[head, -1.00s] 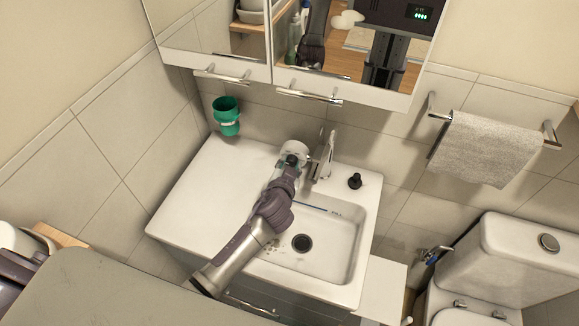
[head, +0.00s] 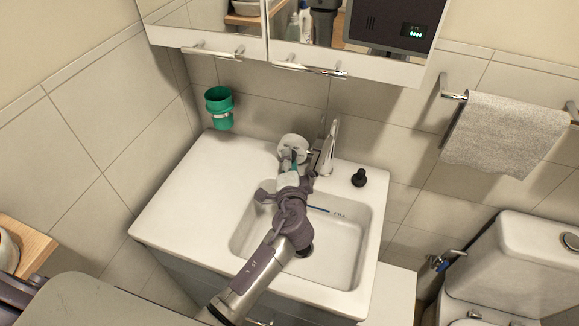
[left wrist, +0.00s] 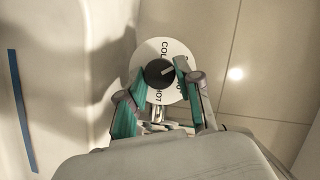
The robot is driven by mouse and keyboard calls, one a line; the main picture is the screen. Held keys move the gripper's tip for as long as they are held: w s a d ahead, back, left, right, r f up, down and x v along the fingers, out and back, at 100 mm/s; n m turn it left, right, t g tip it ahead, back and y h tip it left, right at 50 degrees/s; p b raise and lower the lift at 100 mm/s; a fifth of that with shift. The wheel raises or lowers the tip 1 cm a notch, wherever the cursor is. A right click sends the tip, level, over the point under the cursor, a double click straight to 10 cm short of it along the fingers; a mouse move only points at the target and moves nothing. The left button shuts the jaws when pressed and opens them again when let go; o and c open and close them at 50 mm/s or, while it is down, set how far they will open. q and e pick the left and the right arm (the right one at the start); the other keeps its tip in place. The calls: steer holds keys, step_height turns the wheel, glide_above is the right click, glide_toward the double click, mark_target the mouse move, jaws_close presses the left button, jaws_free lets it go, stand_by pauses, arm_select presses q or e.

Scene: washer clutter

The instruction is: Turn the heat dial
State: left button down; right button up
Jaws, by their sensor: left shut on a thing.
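The heat dial is a black knob (left wrist: 158,74) on a round white plate (left wrist: 184,98) with COLD and HOT lettering; a light pointer line on the knob points to the upper right. The plate also shows in the head view (head: 293,142), behind the sink and left of the faucet, partly hidden by my gripper. My left gripper (left wrist: 160,79) has its teal fingers on either side of the knob and is shut on it. In the head view the left gripper (head: 290,163) reaches over the basin to the dial. My right gripper is out of view.
The chrome faucet (head: 329,150) stands close to the right of the dial. A black stopper-like piece (head: 359,178) sits on the sink (head: 185,190) further right. A green cup (head: 219,107) hangs on the wall at left. The mirror cabinet (head: 205,42) is above. The left counter is clear.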

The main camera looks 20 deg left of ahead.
arm_select(q)
steer(key=shift+f+m+b, duration=0.1)
steer(key=shift+m+b, duration=0.2)
steer(key=shift+m, duration=0.1)
steer(key=c, duration=0.8)
jaws_free()
steer(key=shift+o, duration=0.2)
steer(key=v, duration=1.2)
steer(key=shift+f, duration=0.1)
